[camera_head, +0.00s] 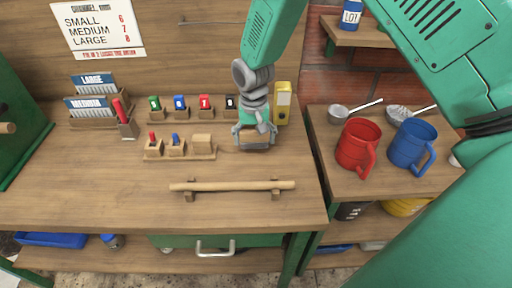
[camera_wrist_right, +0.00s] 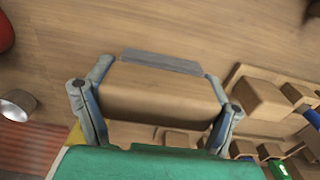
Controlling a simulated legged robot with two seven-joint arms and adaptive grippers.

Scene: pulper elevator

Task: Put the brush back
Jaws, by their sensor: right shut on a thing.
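The brush (camera_wrist_right: 155,92) is a wooden block with a grey strip along one edge. My right gripper (camera_head: 255,138) is shut on it, with a finger on each side in the right wrist view (camera_wrist_right: 155,100). In the head view the brush (camera_head: 256,147) shows at the fingertips, just right of a small wooden rack (camera_head: 180,156). That rack holds a red piece, a blue piece and a plain wooden block (camera_head: 202,141). Whether the brush touches the bench is not clear. My left gripper is not in view.
A wooden rod (camera_head: 232,186) rests on two supports near the front of the workbench (camera_head: 100,205). Several coloured pieces stand in a row behind, with a yellow device (camera_head: 282,102). Red (camera_head: 357,143) and blue (camera_head: 408,142) mugs stand on the right shelf.

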